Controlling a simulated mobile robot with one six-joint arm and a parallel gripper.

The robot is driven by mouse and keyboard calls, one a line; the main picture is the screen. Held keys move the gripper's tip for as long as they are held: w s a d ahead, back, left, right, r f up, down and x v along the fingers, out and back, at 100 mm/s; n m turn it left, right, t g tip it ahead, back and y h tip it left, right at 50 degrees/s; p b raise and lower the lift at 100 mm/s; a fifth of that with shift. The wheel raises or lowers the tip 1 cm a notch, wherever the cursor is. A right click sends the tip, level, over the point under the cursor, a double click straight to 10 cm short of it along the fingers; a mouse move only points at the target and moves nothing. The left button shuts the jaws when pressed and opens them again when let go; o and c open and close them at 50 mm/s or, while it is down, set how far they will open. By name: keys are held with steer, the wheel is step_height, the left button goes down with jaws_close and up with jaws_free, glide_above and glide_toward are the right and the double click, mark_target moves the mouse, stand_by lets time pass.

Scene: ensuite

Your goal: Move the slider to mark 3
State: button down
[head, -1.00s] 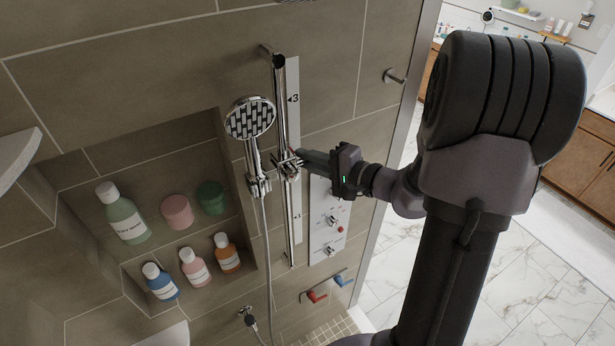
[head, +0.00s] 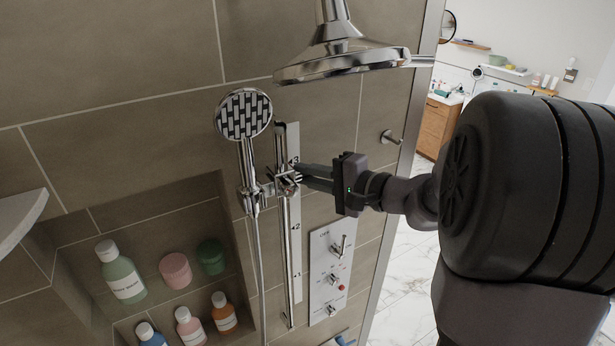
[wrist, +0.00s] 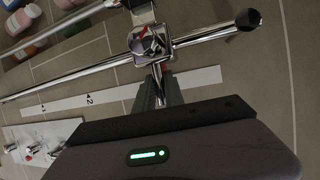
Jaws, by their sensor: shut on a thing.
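The chrome slider (head: 283,184) sits on the vertical rail (head: 285,260) and carries the hand shower (head: 244,115). In the head view it is high on the rail, close to mark 3 (head: 295,160) and seemingly a little below it. Mark 3 is partly hidden by the slider and fingers. Mark 2 (head: 296,227) and mark 1 (head: 297,275) are clear below on the white strip. My gripper (head: 303,177) reaches in from the right, shut on the slider's handle. The wrist view shows the slider (wrist: 151,44) just past my fingertips (wrist: 158,88).
A large overhead shower head (head: 345,65) hangs above the rail. A control panel (head: 328,270) with levers is on the wall at right. A wall hook (head: 390,137) is above it. A niche with several bottles is at left, and the hose (head: 262,290) hangs beside the rail.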

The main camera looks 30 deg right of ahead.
steer(key=c, duration=1.4)
jaws_free()
steer(key=shift+c, duration=0.2)
steer(key=b+v, duration=0.4)
steer(key=v, duration=1.3)
steer(key=shift+s+r+b, duration=0.2)
steer(key=shift+b, duration=0.2)
